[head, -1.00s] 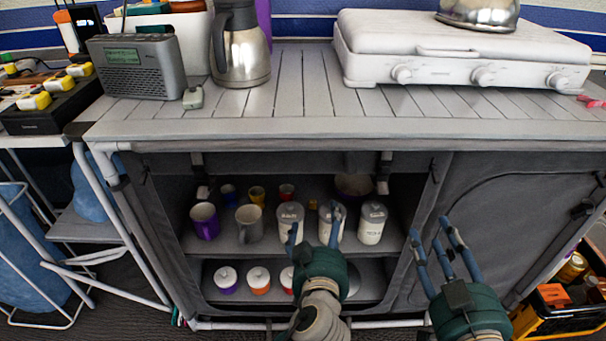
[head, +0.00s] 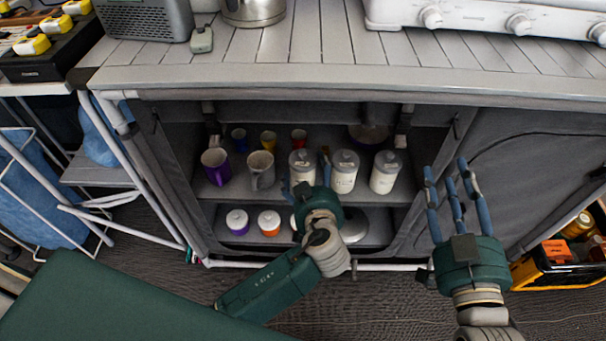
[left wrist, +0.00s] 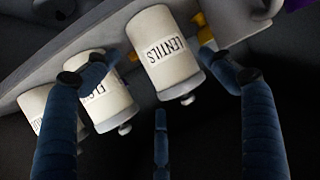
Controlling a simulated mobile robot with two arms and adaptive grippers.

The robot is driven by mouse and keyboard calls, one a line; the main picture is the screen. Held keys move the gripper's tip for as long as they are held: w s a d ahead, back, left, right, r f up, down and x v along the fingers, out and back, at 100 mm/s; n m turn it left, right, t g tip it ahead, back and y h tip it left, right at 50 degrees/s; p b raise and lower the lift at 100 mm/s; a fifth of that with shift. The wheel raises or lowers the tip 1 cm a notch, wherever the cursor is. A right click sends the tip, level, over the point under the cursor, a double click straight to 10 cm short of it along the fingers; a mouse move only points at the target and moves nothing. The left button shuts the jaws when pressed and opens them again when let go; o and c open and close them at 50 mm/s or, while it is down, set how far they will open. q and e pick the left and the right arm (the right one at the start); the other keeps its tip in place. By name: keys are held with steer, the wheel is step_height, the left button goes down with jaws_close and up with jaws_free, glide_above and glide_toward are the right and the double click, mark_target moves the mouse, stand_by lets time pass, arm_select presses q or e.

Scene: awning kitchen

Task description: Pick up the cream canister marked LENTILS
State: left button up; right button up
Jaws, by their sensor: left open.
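The cream LENTILS canister (head: 303,161) stands on the upper cabinet shelf, leftmost of three similar canisters. In the left wrist view the LENTILS canister (left wrist: 165,50) appears upside down, its label readable, between the spread fingers. My left gripper (head: 306,180) is open in front of it, hiding its lower part in the head view. In the left wrist view, one finger of the left gripper (left wrist: 157,68) overlaps the neighbouring canister (left wrist: 106,98); contact cannot be told. My right gripper (head: 450,172) is open and empty, in front of the cabinet's right panel.
A grey mug (head: 261,170) and a purple mug (head: 216,166) stand left of the canister. The other canisters (head: 344,171) (head: 385,172) stand close on its right. Smaller cups stand behind. Lidded jars (head: 269,222) sit on the lower shelf. The counter edge (head: 300,78) overhangs the shelves.

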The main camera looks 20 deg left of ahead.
arm_select(q)
steer(key=b+x, duration=0.1)
steer(key=x, duration=0.3)
steer(key=shift+s+f, duration=0.1)
steer(key=shift+f, duration=0.1)
steer(key=c, duration=1)
arm_select(e)
step_height(320, 180, up, 7)
steer(key=t+y, duration=0.1)
steer(key=t, duration=0.2)
steer(key=shift+s+a+f, duration=0.2)
steer(key=shift+s+a, duration=0.1)
steer(key=shift+s, duration=0.15)
arm_select(q)
steer(key=shift+r, duration=0.1)
